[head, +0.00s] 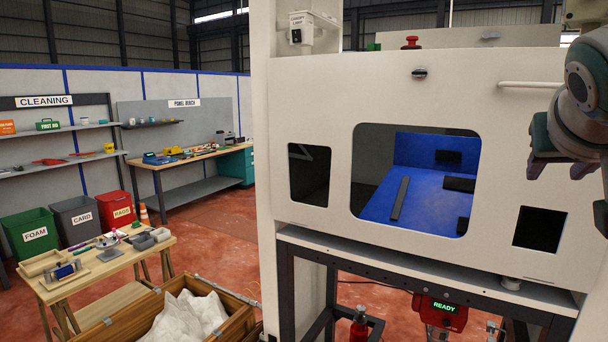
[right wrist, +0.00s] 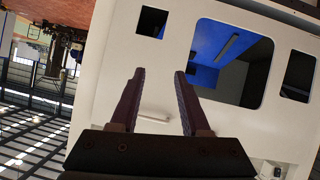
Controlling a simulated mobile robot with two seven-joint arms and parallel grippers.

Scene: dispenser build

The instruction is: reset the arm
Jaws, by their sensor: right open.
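My right gripper (head: 562,172) hangs at the right edge of the head view, in front of the white machine panel (head: 330,112). In the right wrist view its two dark fingers (right wrist: 158,100) stand apart with nothing between them. They point toward the same white panel, near a white bar handle (right wrist: 154,118). I cannot tell how far the fingertips are from the panel. My left gripper shows in neither view.
The machine has a large window (head: 365,208) onto a blue interior with dark bars. A red box reading READY (head: 440,312) hangs below. A wooden table (head: 105,262), a crate of white material (head: 160,325) and labelled bins (head: 75,222) stand left.

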